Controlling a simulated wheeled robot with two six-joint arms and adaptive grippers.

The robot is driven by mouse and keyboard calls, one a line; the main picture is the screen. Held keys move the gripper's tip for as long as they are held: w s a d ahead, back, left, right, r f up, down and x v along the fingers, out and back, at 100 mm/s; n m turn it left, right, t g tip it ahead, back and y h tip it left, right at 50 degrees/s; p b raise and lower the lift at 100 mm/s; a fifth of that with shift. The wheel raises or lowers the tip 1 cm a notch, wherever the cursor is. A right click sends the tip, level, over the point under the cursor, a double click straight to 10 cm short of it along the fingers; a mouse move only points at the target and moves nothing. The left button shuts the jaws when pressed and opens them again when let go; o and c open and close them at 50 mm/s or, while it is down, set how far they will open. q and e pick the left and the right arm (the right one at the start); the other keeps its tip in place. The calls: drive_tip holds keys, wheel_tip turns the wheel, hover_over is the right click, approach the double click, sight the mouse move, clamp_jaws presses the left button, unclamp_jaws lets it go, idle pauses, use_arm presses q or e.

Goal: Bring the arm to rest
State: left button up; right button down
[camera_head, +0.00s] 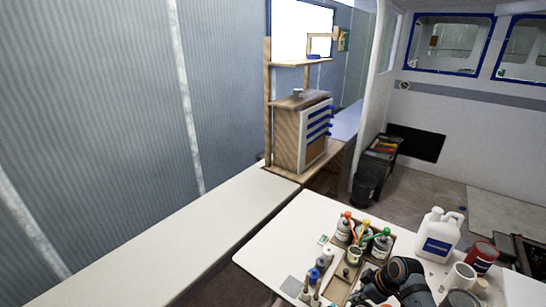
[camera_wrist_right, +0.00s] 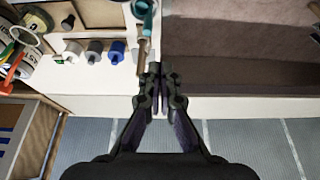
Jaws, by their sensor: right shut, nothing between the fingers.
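My right gripper (camera_head: 368,290) is at the bottom of the head view, over or beside the near side of the white table, with its dark arm links around it. In the right wrist view the two dark fingers (camera_wrist_right: 160,76) meet at their tips. They are shut with nothing between them. A brown-handled tool (camera_wrist_right: 142,55) stands just beyond the fingertips; I cannot tell whether they touch. My left gripper is not in view.
A wooden organizer (camera_head: 337,287) with several bottles and tools stands on the white table (camera_head: 275,245), close to the gripper. A white jug (camera_head: 438,234) and a dark red can (camera_head: 481,257) stand right of it. The long pale bench (camera_head: 175,240) is clear.

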drive_tip(key=s+d+f+m+h+b, duration=0.1)
drive_tip(key=s+d+f+m+b, duration=0.15)
drive_tip(key=s+f, duration=0.65)
drive_tip(key=s+d+f+m+g+h+b, duration=0.1)
drive_tip(key=s+f+m+b, duration=0.2)
drive_tip(key=f, duration=1.2)
drive_tip(key=s+d+f+m+h+b, duration=0.1)
drive_tip(key=s+f+m+b, duration=0.15)
drive_tip(key=s+f, duration=0.7)
use_arm(q)
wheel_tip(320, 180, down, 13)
drive_tip(key=b, duration=0.5)
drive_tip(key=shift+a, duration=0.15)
use_arm(e)
drive_tip(key=s+a+f+m+h, duration=0.1)
drive_tip(key=s+a+f+m, duration=0.1)
drive_tip(key=s+f, duration=1.4)
drive_tip(key=s, duration=0.4)
drive_tip(key=shift+s+a+f+g, duration=0.15)
drive_tip(key=shift+a+f+g, duration=0.05)
drive_tip(key=shift+g, duration=0.1)
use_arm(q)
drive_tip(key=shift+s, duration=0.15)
